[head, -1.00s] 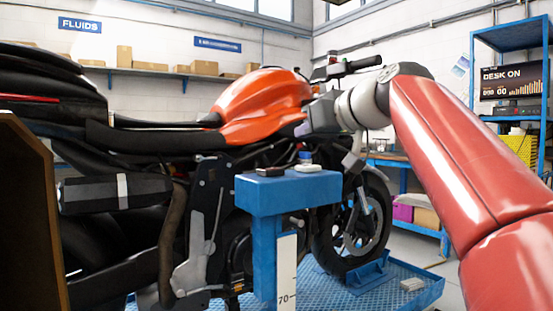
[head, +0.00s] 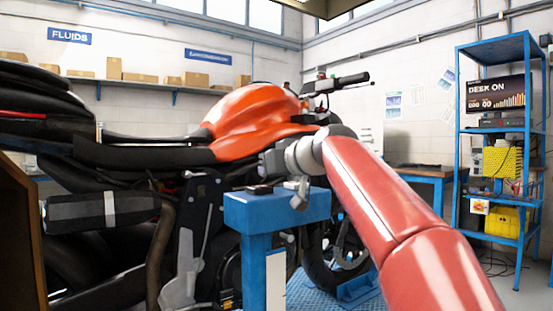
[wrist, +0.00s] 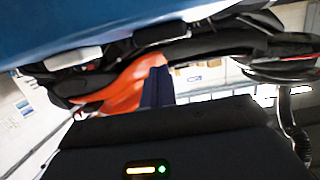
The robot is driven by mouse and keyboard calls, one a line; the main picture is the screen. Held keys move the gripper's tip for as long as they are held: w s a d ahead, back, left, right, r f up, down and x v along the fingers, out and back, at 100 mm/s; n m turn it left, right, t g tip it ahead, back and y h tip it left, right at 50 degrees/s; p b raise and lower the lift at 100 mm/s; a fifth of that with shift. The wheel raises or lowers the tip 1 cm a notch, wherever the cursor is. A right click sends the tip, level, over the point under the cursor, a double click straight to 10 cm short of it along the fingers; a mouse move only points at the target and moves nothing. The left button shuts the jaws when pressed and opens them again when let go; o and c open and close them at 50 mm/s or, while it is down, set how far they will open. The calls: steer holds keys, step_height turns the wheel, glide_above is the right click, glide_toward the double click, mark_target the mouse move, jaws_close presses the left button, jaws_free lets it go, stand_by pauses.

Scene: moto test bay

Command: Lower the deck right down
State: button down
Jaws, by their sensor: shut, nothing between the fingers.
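The blue patterned deck (head: 316,301) shows in part at the bottom of the head view. The motorcycle (head: 250,112), with an orange tank, stands above it. A blue control post (head: 262,212) is in front of the bike, with a black control (head: 259,189) on top. My gripper (head: 299,200) is at the right part of the post's top; whether it touches cannot be told. It hides whatever lies behind it there. In the wrist view, its dark fingers (wrist: 158,87) are together and empty, below a large blue surface.
A blue rack (head: 497,130) with a screen and yellow items stands at the right. A blue workbench (head: 420,174) is beside it. A wall shelf (head: 150,84) holds several boxes. A brown panel edge (head: 20,240) is close at the lower left.

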mark_target(269, 190)
steer(key=shift+f, duration=1)
step_height(269, 190, down, 2)
steer(key=b, duration=0.2)
steer(key=shift+f+b, duration=0.1)
steer(key=shift+b, duration=0.2)
steer(key=shift+f, duration=0.1)
steer(key=shift+w+f, duration=0.1)
steer(key=shift+f, duration=0.1)
stand_by(0.8)
steer(key=shift+r, duration=0.1)
stand_by(1.2)
step_height(269, 190, up, 6)
steer(key=p, duration=0.4)
steer(key=b+v, duration=0.2)
steer(key=v, duration=0.8)
steer(key=shift+s+f+b, duration=0.2)
steer(key=shift+f+b, duration=0.2)
